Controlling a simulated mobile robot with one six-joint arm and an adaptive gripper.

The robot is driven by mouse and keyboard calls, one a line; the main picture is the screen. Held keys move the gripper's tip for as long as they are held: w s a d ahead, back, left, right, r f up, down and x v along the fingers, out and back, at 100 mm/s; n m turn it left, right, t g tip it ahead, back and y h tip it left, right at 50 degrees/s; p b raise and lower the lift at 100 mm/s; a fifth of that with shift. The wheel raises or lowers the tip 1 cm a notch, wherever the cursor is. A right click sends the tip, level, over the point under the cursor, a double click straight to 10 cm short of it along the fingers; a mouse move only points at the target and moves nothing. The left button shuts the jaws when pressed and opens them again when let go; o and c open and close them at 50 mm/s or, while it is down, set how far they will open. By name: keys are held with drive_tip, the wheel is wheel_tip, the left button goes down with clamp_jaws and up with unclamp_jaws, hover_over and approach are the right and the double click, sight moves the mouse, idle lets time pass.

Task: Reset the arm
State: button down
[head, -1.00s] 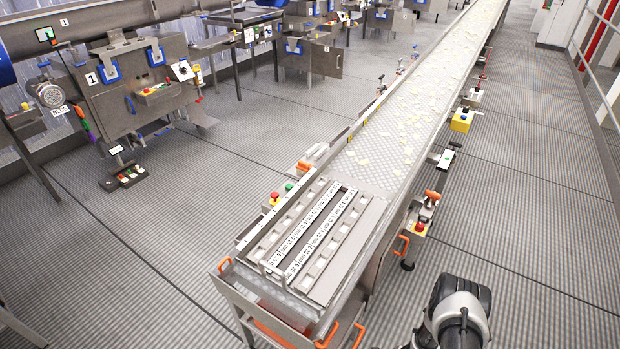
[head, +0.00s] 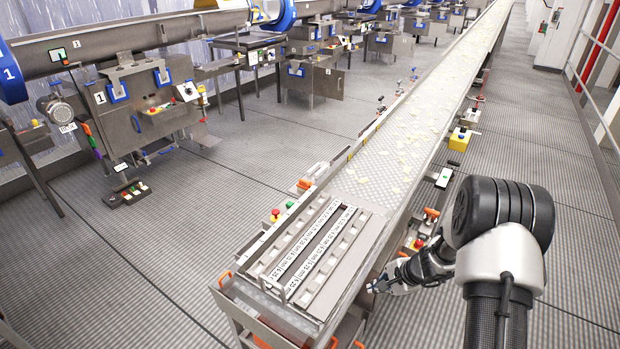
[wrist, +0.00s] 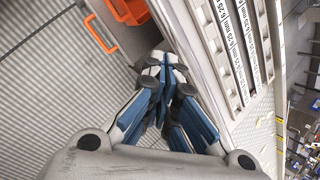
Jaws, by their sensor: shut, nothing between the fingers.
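My gripper (wrist: 172,75) shows in the wrist view with its blue-padded fingers together at the tips and nothing between them. In the head view my gripper (head: 374,287) is small, low beside the right side of the conveyor's near end. My arm is folded, with its black elbow joint at the right of the head view. The wrist view shows the conveyor's metal side frame and labelled strips close to the right of the fingers. I cannot tell whether the gripper touches the frame.
The long conveyor (head: 398,170) with scattered pale pieces runs away to the back. Its near end bears labelled slotted bars (head: 310,245). An orange handle (wrist: 101,33) is near the fingers. A yellow box (head: 459,139) is fixed on the conveyor's right side. The right floor (head: 570,260) is clear.

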drive_tip(key=s+a+r+n, duration=0.3)
drive_tip(key=s+r, duration=0.1)
drive_tip(key=r, duration=0.5)
drive_tip(key=s+a+r+n, duration=0.3)
drive_tip(key=r, duration=0.6)
drive_tip(key=s+a+r+n, duration=0.3)
drive_tip(key=s+r, duration=0.1)
drive_tip(key=r, duration=0.5)
drive_tip(key=s+d+r+n+h, duration=0.1)
drive_tip(key=s+r+n+h, duration=0.1)
drive_tip(key=s, duration=0.9)
drive_tip(key=s+d+r+n+h, duration=0.2)
drive_tip(key=s+r+n, duration=0.2)
drive_tip(key=s, duration=0.7)
drive_tip(key=shift+d+r, duration=0.15)
drive_tip(key=shift+r, duration=0.5)
